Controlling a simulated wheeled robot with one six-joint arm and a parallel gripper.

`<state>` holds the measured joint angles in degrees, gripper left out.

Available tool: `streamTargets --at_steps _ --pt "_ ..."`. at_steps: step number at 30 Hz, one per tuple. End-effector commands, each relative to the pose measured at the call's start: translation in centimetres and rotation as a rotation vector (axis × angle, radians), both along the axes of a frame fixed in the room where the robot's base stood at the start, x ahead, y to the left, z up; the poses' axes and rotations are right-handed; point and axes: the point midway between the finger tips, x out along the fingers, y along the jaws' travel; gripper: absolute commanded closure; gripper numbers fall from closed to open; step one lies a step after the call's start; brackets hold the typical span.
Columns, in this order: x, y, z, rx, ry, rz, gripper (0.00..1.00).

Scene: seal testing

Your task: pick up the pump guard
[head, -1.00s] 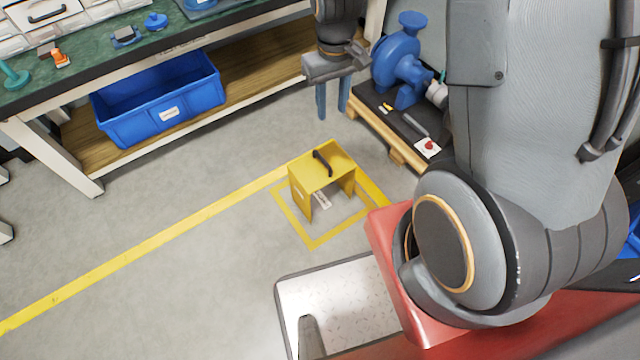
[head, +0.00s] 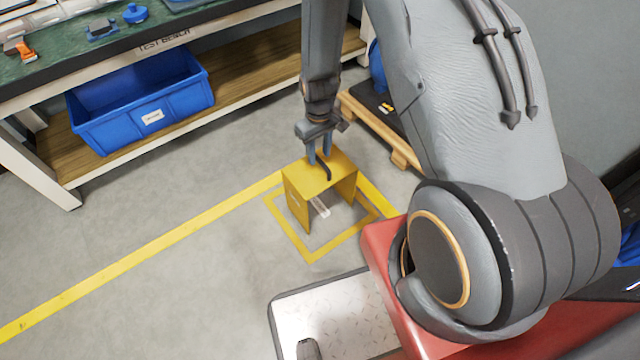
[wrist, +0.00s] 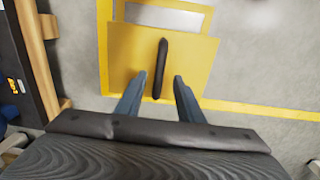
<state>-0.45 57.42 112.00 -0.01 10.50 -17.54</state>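The yellow pump guard (head: 295,187) stands on the floor inside a yellow taped square, with a black bar handle on its top. In the wrist view its top plate (wrist: 205,52) fills the upper middle, and the black handle (wrist: 160,68) points away from the camera. My gripper (head: 320,158) is above the guard's top at the handle. In the wrist view the fingers of my gripper (wrist: 160,92) are apart, one on each side of the handle's near end, with visible gaps. Finger height relative to the handle is hard to tell.
A wooden pallet (head: 395,150) with a dark top stands close behind right of the guard. A green-topped test bench (head: 160,40) with a blue bin (head: 150,105) on its lower shelf is at the left. Floor left of the guard is clear.

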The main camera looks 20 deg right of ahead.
Motion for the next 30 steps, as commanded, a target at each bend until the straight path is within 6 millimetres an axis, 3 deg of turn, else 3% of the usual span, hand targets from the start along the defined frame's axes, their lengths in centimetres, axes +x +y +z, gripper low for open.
streamTargets --at_steps 8,16,22,30 --pt "-0.2 -0.2 -4.1 0.0 0.002 0.0 0.66" --pt "-0.1 -0.2 -4.4 0.001 0.001 0.0 0.66" --pt "-0.1 -0.2 -4.4 0.001 0.001 0.0 1.0" --pt "-0.1 -0.2 -4.3 0.001 0.001 0.0 1.0"
